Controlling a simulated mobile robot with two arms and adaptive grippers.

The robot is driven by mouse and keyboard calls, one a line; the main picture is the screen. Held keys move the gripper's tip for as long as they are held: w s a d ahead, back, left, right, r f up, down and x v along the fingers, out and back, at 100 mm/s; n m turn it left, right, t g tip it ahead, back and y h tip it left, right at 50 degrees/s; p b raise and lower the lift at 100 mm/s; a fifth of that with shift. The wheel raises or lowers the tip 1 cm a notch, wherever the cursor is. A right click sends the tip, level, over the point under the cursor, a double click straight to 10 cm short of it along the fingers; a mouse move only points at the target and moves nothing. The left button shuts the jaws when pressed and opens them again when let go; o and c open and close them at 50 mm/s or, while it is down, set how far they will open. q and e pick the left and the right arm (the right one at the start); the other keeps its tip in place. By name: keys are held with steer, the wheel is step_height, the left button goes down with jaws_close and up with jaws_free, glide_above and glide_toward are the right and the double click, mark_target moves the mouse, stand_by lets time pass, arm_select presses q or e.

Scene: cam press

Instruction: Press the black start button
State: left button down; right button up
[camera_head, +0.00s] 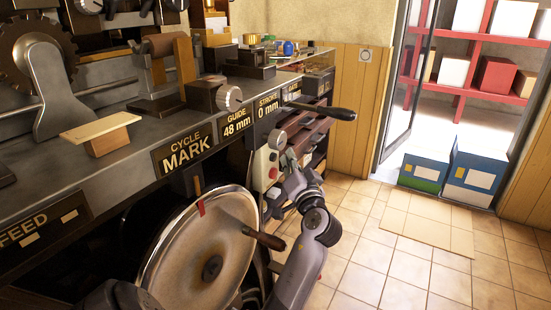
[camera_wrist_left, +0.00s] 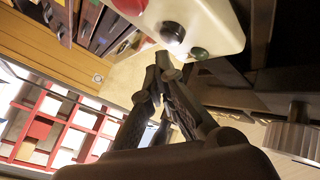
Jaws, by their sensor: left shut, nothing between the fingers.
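The black start button (camera_wrist_left: 172,32) sits on a pale control box (camera_wrist_left: 215,22), between a red button (camera_wrist_left: 128,4) and a small green button (camera_wrist_left: 199,53). In the head view the control box (camera_head: 263,168) hangs below the front edge of the machine, with its black button not clearly visible. My left gripper (camera_head: 291,160) is beside the box, on its right in the head view. In the left wrist view its shut, empty fingertips (camera_wrist_left: 166,66) are just below the black button. I cannot tell whether they touch it. My right gripper is not in view.
A large handwheel (camera_head: 210,245) with a wooden handle stands left of my arm. A lever with a dark grip (camera_head: 330,112) sticks out above the gripper. Tiled floor (camera_head: 400,270) is clear at right, and boxes (camera_head: 470,178) stand by the doorway.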

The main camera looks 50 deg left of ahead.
arm_select(q)
steer(key=shift+a, duration=0.1)
stand_by(0.3)
steer(key=shift+s+a, duration=0.15)
steer(key=shift+a, duration=0.15)
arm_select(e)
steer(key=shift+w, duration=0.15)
arm_select(q)
steer(key=shift+s+a, duration=0.15)
steer(key=shift+a, duration=0.35)
stand_by(0.6)
steer(key=shift+d, duration=0.1)
steer(key=shift+w+d+b, duration=0.25)
steer(key=shift+d+b, duration=0.1)
steer(key=shift+d, duration=0.4)
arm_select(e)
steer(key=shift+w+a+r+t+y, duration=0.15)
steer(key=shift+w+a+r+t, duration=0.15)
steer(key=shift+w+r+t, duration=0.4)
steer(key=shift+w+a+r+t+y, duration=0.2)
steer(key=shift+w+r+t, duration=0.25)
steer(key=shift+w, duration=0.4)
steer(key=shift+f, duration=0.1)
